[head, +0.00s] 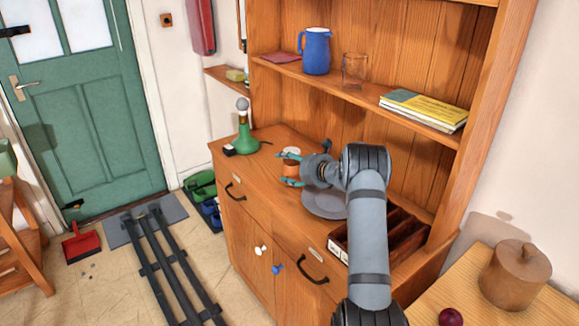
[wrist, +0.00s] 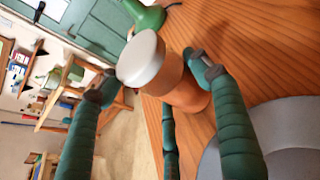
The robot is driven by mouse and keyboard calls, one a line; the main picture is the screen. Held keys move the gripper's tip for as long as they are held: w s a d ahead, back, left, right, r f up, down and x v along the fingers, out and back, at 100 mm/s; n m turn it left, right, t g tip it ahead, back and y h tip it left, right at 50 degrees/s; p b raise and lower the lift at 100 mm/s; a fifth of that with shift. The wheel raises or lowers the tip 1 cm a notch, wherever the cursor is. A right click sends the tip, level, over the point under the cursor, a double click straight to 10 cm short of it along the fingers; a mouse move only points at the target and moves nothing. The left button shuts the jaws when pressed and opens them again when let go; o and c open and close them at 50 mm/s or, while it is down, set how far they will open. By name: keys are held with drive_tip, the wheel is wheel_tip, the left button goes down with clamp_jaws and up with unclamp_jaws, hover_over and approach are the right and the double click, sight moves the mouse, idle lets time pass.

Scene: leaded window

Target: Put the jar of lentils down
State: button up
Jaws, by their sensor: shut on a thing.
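The jar of lentils (head: 291,168) is orange-brown with a pale grey lid. It is at the dresser's wooden counter (head: 270,147), toward the front edge. My gripper (head: 291,169) reaches in from the right, its teal fingers on either side of the jar. In the wrist view the lid and orange body of the jar (wrist: 180,84) show between the two green fingers (wrist: 150,74), which are shut on it. The jar looks tilted in that view. I cannot tell whether its base touches the counter.
A grey plate (head: 325,204) lies right of the jar, partly under my arm. A divided wooden tray (head: 400,228) is farther right. A green lamp-like object (head: 242,138) stands on the left. The shelf above holds a blue jug (head: 315,52), glass (head: 354,71) and books (head: 425,108).

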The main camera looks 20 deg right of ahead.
drive_tip(key=shift+f, duration=0.1)
drive_tip(key=o, duration=1.5)
drive_tip(key=b+v, duration=0.2)
drive_tip(key=v, duration=1)
